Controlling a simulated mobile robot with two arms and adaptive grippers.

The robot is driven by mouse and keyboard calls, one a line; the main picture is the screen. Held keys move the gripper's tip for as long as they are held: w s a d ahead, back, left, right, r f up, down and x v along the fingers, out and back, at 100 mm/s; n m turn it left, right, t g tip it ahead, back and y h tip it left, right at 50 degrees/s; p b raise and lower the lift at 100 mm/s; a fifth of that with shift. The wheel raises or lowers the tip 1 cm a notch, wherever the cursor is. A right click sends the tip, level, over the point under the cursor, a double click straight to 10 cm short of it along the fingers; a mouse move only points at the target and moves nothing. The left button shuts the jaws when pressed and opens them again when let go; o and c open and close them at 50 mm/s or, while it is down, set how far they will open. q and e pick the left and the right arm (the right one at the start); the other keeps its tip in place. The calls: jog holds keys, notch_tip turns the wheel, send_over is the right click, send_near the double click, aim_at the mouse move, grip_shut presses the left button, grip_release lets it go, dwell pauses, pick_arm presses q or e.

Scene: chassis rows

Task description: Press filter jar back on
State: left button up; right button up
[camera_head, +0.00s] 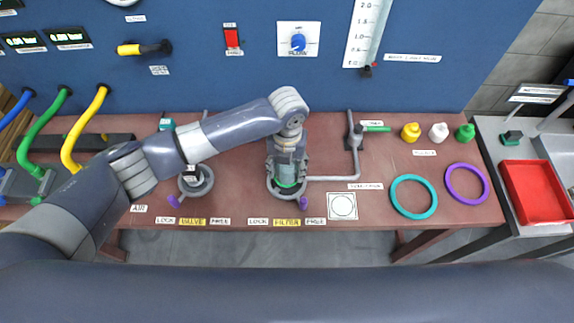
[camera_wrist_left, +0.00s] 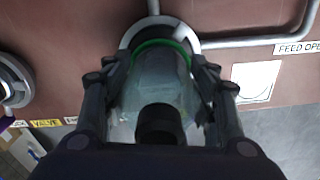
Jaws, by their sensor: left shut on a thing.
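The filter jar (camera_head: 287,172), clear with a greenish tint, is in my left gripper (camera_head: 287,178) at the filter station in the middle of the bench. In the left wrist view the jar (camera_wrist_left: 160,90) stands between both fingers, with a green ring at its far end and a dark round piece at its near end. A grey ring (camera_head: 287,193) surrounds the jar's place, with a purple tab (camera_head: 304,203) at its right front. The jar's green ring lies at or close to the grey ring; whether they touch cannot be told. My right gripper does not show.
A valve station (camera_head: 195,180) with a similar ring stands to the left. Grey pipe (camera_head: 335,178) runs right of the filter. A teal ring (camera_head: 413,197), a purple ring (camera_head: 466,182) and a red tray (camera_head: 536,190) lie further right.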

pick_arm(q)
jog(key=shift+f+b, duration=0.45)
jog(key=shift+f, duration=0.4)
jog(key=o, duration=1.2)
jog(key=shift+r, duration=0.1)
notch_tip(320, 180, up, 12)
